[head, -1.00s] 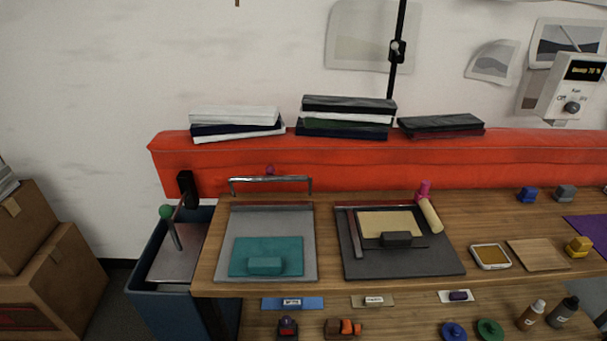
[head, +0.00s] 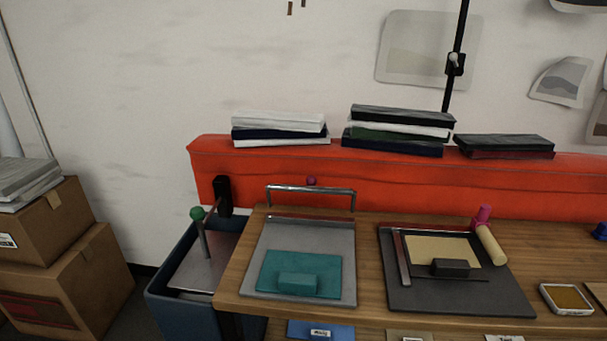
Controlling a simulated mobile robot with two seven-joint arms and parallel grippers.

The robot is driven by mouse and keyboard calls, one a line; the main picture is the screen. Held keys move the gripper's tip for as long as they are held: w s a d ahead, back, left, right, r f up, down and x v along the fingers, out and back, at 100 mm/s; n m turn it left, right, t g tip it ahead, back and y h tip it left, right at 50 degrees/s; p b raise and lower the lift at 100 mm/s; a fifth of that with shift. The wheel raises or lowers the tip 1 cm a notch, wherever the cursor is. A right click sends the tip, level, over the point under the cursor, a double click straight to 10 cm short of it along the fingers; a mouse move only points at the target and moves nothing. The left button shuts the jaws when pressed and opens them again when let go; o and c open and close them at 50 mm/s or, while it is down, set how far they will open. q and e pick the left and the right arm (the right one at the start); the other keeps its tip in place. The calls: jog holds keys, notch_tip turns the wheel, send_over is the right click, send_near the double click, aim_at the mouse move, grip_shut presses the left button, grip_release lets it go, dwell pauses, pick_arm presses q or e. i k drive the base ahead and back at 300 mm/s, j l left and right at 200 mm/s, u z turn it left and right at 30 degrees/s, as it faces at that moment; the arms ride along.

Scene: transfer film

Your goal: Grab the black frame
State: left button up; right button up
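A beige panel (head: 440,250) with a thin black frame (head: 418,271) around it lies flat on a dark grey board (head: 460,299), on the wooden table at the right. A black block (head: 450,267) sits at the front edge of the frame. A metal bar (head: 402,258) runs along its left side. I cannot tell whether the frame is loose from the board. Neither of my grippers is in view.
A grey board (head: 338,240) with a teal plate (head: 328,271) and metal handle (head: 311,189) lies to the left. A blue bin (head: 172,309) stands beside the wooden table (head: 232,291). Stacked books (head: 398,131) rest on a red ledge (head: 385,175) behind. Cardboard boxes (head: 62,272) stand far left.

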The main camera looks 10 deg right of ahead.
aim_at(427, 257)
jog(key=z, duration=1.3)
